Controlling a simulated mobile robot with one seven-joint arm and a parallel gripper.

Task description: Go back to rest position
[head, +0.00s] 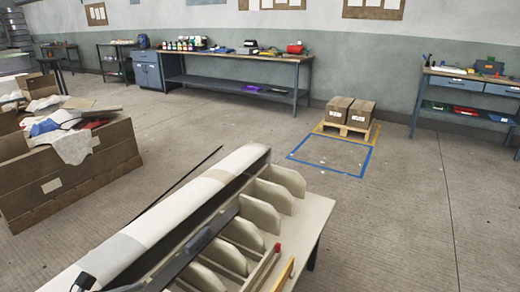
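The task names no object, only my rest position. I cannot make out my gripper in the head view. A long pale mould (180,205) with a curved top and upright ribs lies across the lower middle, on a light table (318,212). A long dark bar (215,228) lies along the mould's near side, with a dark rounded piece on it. A small black shape (83,282) shows at the bottom left edge; I cannot tell what it is.
A brown crate (75,175) heaped with cloth stands at left. Two boxes sit on a pallet (345,130) by a blue floor outline (330,170). Workbenches (235,80) line the back wall; another bench (465,110) stands at right. The floor (420,220) at right is clear.

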